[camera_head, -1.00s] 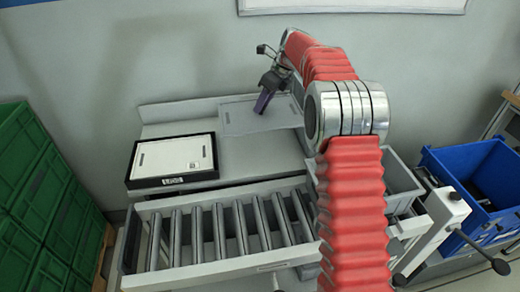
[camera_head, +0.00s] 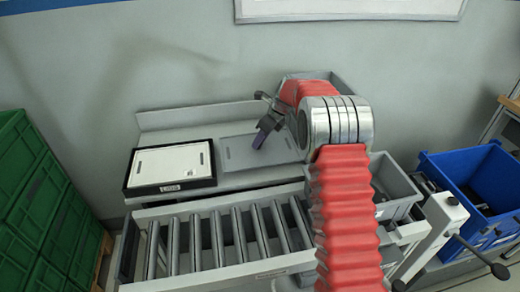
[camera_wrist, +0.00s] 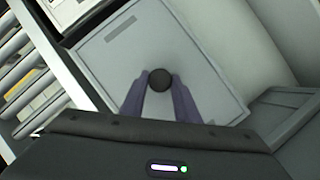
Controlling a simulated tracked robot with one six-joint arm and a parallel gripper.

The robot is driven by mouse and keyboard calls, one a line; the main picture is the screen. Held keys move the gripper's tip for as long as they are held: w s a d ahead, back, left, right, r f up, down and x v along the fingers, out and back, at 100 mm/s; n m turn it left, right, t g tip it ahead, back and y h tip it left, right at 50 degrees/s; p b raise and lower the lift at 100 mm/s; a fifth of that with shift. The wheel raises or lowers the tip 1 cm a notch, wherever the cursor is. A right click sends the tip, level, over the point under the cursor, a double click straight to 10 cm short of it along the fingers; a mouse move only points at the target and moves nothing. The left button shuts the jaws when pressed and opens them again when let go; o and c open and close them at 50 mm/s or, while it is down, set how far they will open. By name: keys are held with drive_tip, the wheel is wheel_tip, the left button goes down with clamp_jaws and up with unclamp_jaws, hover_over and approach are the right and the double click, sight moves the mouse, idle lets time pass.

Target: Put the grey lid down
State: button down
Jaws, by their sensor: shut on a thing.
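The grey lid (camera_head: 240,155) is a flat panel at the worktop (camera_head: 190,128), to the right of a black box with a white lid (camera_head: 172,163). My gripper (camera_head: 262,139) is over the lid, with its purple fingers pointing down. In the wrist view the fingers (camera_wrist: 160,93) are shut on the lid's round black knob (camera_wrist: 161,79), and the lid (camera_wrist: 205,75) spreads flat around it. The lid looks level and very close to the worktop. I cannot tell whether it touches.
A roller conveyor (camera_head: 205,243) runs in front of the worktop. A grey bin (camera_head: 398,192) stands right of my arm, with a blue bin (camera_head: 468,195) beyond it. Green crates (camera_head: 35,200) are stacked at the left. The wall is close behind.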

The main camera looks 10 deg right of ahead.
sight(260, 149)
drive_tip(key=shift+f, duration=2.25)
drive_tip(key=c, duration=1.4)
unclamp_jaws()
drive_tip(key=shift+o, duration=0.2)
drive_tip(key=shift+r, duration=0.1)
drive_tip(key=v, duration=1.2)
